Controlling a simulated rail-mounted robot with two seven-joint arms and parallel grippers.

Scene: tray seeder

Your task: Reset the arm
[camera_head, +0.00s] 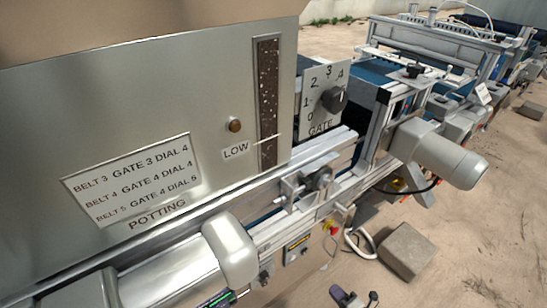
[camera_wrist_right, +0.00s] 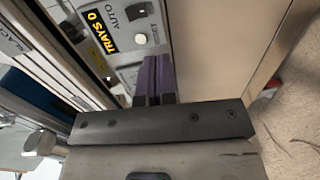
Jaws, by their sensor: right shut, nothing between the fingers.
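My right gripper (camera_head: 354,297) shows at the bottom edge of the head view, low and to the right of the machine's front. I cannot tell the gap to the panel. My left gripper is not in view.
The tray seeder's metal hopper (camera_head: 120,110) fills the left, with a belt-setting label (camera_head: 135,178). A gate dial (camera_head: 333,100) is behind. A grey motor (camera_head: 437,153) juts out at right. A concrete block (camera_head: 407,251) lies on the open sandy floor.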

